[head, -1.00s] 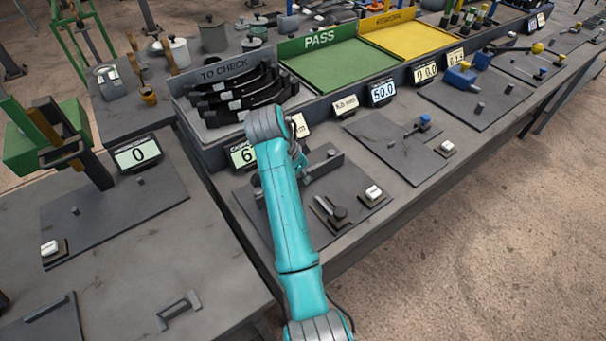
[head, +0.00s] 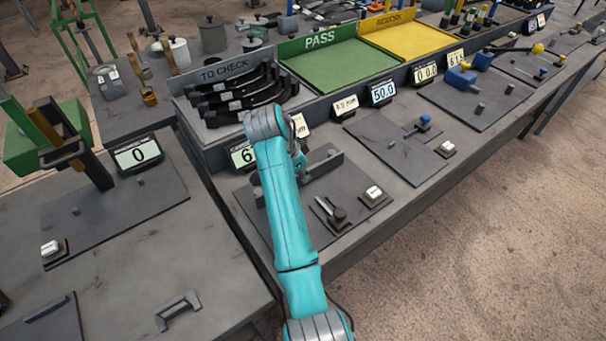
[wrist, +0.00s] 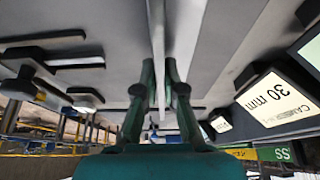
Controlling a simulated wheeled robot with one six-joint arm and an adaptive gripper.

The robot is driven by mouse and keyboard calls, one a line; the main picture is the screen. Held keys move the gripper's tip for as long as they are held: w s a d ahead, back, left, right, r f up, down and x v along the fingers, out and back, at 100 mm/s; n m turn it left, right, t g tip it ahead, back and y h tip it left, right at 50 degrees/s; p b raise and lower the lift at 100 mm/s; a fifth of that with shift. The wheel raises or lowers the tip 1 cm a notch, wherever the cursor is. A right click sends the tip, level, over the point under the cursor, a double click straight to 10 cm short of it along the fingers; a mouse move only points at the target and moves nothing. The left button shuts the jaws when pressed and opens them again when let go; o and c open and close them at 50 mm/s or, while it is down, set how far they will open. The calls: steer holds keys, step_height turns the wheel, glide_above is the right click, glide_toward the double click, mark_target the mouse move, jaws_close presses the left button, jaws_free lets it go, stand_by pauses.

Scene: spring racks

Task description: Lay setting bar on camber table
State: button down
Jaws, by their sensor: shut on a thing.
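My gripper (wrist: 162,92) is shut on a long thin grey bar (wrist: 157,30), the setting bar, which runs between its two green fingers in the wrist view. In the head view the bar (head: 325,164) shows as a dark strip, low over the dark base plate of the camber table (head: 284,225). My teal arm hides part of the bar and the plate, and most of my gripper. I cannot tell whether the bar touches the table.
Behind the plate is the TO CHECK tray (head: 181,101) with several black curved parts. The green PASS tray (head: 335,72) is free. Another plate (head: 380,130) with a blue-knobbed fixture lies to the right.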

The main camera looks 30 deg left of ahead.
steer(key=shift+w+a+r, duration=0.1)
steer(key=shift+w+a, duration=0.15)
steer(key=shift+a, duration=0.25)
stand_by(0.3)
stand_by(0.7)
steer(key=c, duration=0.7)
jaws_free()
steer(key=shift+f, duration=0.3)
steer(key=shift+r, duration=4.05)
steer(key=shift+d, duration=0.1)
